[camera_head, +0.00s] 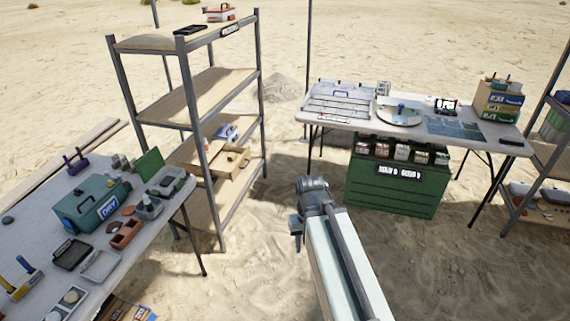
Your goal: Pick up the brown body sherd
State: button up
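Several small pieces lie on the left table (30,230). A small brown piece (128,211) rests there, right of the teal box (92,204) and above a reddish-brown tray (126,234). It may be the brown body sherd, but it is too small to be sure. My gripper (297,232) is at the end of my arm in the middle of the view, above bare sand and well to the right of the left table. Its fingers are small and dark, and I cannot tell whether they are open or shut.
A metal shelf unit (210,90) stands behind the left table. At the back right, a white table (350,122) carries trays and a round disc, with a green crate (392,189) below. Another shelf (541,150) stands at the right edge. Sand between the tables is clear.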

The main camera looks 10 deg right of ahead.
aim_at(113, 227)
jog(key=u, duration=0.5)
jog(key=i, duration=1.15)
jog(key=z, duration=0.45)
jog(key=k, duration=0.8)
jog(key=u, duration=0.2)
jog(key=i, duration=0.85)
jog(key=z, duration=0.1)
jog(key=k, duration=1.25)
jog(key=z, duration=0.2)
jog(key=i, duration=0.9)
jog(key=u, duration=0.05)
